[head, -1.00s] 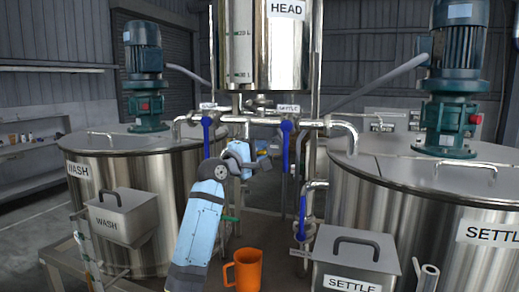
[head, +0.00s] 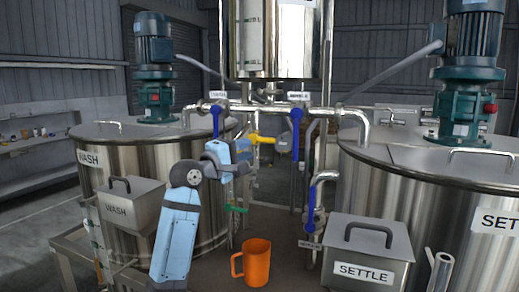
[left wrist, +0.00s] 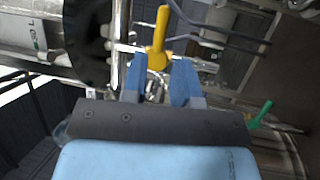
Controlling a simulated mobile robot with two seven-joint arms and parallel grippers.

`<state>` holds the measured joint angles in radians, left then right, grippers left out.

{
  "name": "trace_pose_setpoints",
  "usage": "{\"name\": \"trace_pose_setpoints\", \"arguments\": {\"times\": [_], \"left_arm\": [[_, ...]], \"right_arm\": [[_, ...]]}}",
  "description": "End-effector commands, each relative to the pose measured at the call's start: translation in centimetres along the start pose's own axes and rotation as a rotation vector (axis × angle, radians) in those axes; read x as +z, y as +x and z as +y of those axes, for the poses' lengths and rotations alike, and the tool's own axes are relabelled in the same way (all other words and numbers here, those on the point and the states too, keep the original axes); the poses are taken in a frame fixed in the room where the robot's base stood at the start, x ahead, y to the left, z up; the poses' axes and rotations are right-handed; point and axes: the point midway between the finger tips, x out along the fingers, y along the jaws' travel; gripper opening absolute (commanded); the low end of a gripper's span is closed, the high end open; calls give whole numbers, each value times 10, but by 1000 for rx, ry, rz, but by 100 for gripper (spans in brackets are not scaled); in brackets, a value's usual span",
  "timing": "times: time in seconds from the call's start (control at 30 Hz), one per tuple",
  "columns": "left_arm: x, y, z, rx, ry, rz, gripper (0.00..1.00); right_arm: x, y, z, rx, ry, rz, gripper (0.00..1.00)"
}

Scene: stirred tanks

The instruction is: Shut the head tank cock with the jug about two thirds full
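The head tank (head: 275,42) stands at the top centre, with a level scale on its side. Below it a cock with a yellow lever (head: 262,139) shows, the lever lying roughly level. An orange jug (head: 257,263) stands upright beneath the pipework; its contents cannot be seen. My left gripper (head: 246,150) is just left of the yellow lever. In the left wrist view the gripper's two blue fingers (left wrist: 158,75) are apart and empty, and the yellow lever (left wrist: 158,42) stands beyond their tips. My right gripper is not in view.
Blue-handled valves (head: 296,128) sit on the cross pipe, and another blue handle (head: 311,208) is lower right. A green handle (head: 236,209) is below my gripper. The wash tank (head: 120,180) is left, the settle tank (head: 440,200) right, with a lidded settle box (head: 365,262) near the jug.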

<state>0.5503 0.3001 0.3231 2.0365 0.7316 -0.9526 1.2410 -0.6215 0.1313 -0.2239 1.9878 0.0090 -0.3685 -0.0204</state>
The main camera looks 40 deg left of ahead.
Motion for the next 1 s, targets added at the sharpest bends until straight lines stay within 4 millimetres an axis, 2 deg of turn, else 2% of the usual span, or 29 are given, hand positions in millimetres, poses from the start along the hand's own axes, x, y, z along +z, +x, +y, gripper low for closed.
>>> {"name": "trace_pose_setpoints", "arguments": {"times": [0.1, 0.3, 0.9, 1.0], "left_arm": [[0, -22, -2, 0, 2, 0, 27], [0, -40, 0, 1, 1, 0, 27], [0, -42, 0, 0, 1, 0, 27], [5, -42, -11, -28, 25, -3, 27]], "right_arm": [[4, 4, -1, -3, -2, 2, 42], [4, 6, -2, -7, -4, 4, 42], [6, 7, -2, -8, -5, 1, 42], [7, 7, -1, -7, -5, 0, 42]]}}
